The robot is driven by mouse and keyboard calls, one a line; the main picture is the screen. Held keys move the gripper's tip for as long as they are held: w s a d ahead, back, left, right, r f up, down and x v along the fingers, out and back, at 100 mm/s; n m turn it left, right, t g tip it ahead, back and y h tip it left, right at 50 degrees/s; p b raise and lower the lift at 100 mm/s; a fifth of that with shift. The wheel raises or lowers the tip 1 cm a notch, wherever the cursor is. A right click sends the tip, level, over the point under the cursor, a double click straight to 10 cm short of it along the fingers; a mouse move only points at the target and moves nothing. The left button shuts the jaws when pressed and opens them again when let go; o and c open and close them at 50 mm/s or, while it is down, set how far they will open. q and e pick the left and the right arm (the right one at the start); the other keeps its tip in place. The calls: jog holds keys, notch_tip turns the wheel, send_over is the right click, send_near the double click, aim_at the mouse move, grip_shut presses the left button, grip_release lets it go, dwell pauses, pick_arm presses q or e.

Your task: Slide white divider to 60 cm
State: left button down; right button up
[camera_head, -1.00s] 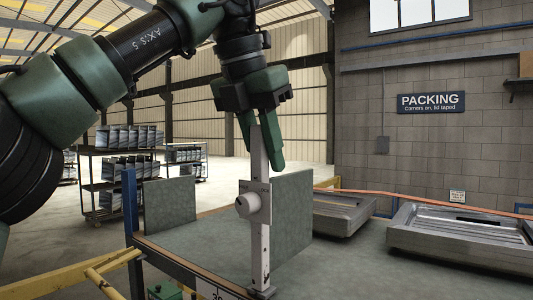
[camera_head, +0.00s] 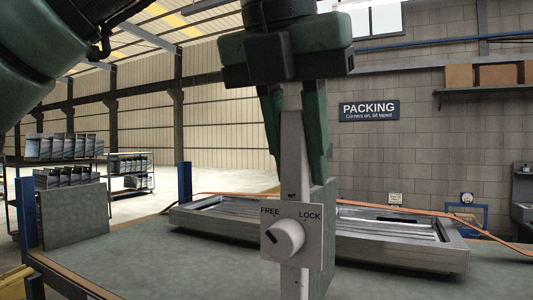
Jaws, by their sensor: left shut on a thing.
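The white divider (camera_head: 293,170) is an upright white post with a grey-green panel (camera_head: 326,207) behind it, at the right of centre. A plate on the post reads FREE at left and LOCK at right, with a round white knob (camera_head: 285,238) below. I cannot tell surely which word the knob points to. My left gripper (camera_head: 298,155) points down with its dark green fingers on either side of the post's top, shut on it. The post's foot and any scale are out of view. My right gripper is not in view.
A grey-green bench top (camera_head: 170,258) stretches left of the post, with a fixed upright panel (camera_head: 75,217) at its left end. Metal sink trays (camera_head: 400,250) lie behind the post. An orange strap (camera_head: 420,212) runs above them. Racks of sinks (camera_head: 62,148) stand far left.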

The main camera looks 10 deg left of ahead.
pick_arm(q)
jog(key=shift+s+d, duration=0.15)
jog(key=shift+d, duration=0.1)
jog(key=c, duration=1.3)
grip_release()
jog(key=shift+o, duration=0.3)
jog(key=shift+s+d+r, duration=0.1)
jog(key=shift+s+d, duration=0.05)
jog(key=shift+s, duration=0.2)
jog(key=d+p+v, duration=0.1)
jog(key=p+v, duration=0.1)
jog(key=v, duration=0.5)
jog(key=shift+s+a+r, duration=0.2)
jog(key=shift+a+r, duration=0.15)
jog(key=shift+a, duration=0.1)
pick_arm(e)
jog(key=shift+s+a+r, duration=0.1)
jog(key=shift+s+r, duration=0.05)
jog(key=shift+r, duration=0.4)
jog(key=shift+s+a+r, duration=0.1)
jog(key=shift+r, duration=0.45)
